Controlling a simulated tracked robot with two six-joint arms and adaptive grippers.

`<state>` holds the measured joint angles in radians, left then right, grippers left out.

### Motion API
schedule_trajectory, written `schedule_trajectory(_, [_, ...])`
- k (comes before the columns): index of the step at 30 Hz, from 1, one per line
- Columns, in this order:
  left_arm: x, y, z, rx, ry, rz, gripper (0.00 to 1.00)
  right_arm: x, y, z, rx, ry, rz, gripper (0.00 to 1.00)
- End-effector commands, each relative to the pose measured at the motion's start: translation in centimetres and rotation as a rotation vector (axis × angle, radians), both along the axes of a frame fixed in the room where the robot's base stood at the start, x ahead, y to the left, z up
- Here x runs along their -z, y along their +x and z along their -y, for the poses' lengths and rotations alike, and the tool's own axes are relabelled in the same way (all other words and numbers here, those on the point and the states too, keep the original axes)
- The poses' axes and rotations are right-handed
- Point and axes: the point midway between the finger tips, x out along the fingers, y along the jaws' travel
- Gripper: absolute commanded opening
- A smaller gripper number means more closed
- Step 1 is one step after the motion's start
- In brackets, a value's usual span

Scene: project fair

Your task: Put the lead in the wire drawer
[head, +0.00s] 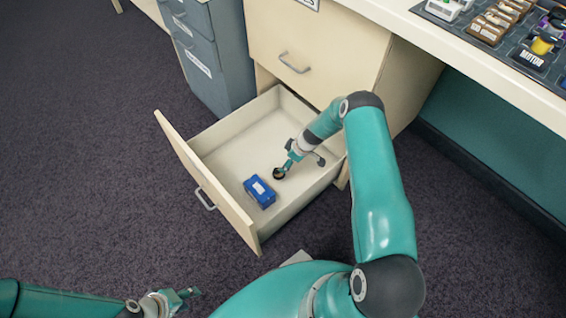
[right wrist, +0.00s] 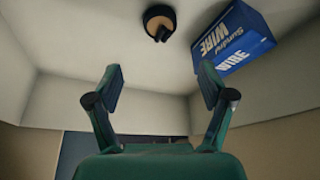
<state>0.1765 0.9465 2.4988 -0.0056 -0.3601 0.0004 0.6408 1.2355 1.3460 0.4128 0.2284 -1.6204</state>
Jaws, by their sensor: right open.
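The pulled-out drawer (head: 222,135) is cream, with a blue box marked WIRE (head: 260,192) on its floor; the box also shows in the right wrist view (right wrist: 235,38). A small dark round coil, which looks like the lead (head: 278,173), lies on the drawer floor beside the box. In the right wrist view the lead (right wrist: 159,18) is a black ring beyond the fingertips. My right gripper (head: 302,162) is inside the drawer, close to the lead. Its fingers (right wrist: 160,80) are apart with nothing between them. My left gripper (head: 185,294) is low over the carpet, its fingers too small to judge.
A closed drawer (head: 315,55) is above the open one. A grey cabinet (head: 205,55) stands to the left. The worktop (head: 480,60) at the upper right holds trays of parts, one labelled MOTOR (head: 531,57). The carpet left of the drawer is clear.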

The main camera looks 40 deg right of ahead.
Motion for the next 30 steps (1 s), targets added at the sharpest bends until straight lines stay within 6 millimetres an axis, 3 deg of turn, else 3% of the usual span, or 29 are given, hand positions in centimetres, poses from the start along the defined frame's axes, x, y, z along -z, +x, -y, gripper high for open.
schedule_trajectory(1, [-0.4,0.0,0.0,0.0,0.0,0.0,0.4,-1.0,-0.3,0.2,0.003,0.0,0.0,0.81])
schedule_trajectory(6, [-0.7,0.0,0.0,0.0,0.0,0.0,0.4,-2.6,-0.9,0.6,0.001,0.0,0.0,0.81])
schedule_trajectory(25, [-0.8,0.0,0.0,0.0,0.0,0.0,0.4,-3.1,-1.1,0.7,0.001,0.0,0.0,0.81])
schedule_trajectory(30, [-3.0,0.0,0.0,0.0,0.0,0.0,0.4,-5.3,-1.1,0.7,0.001,0.0,0.0,0.81])
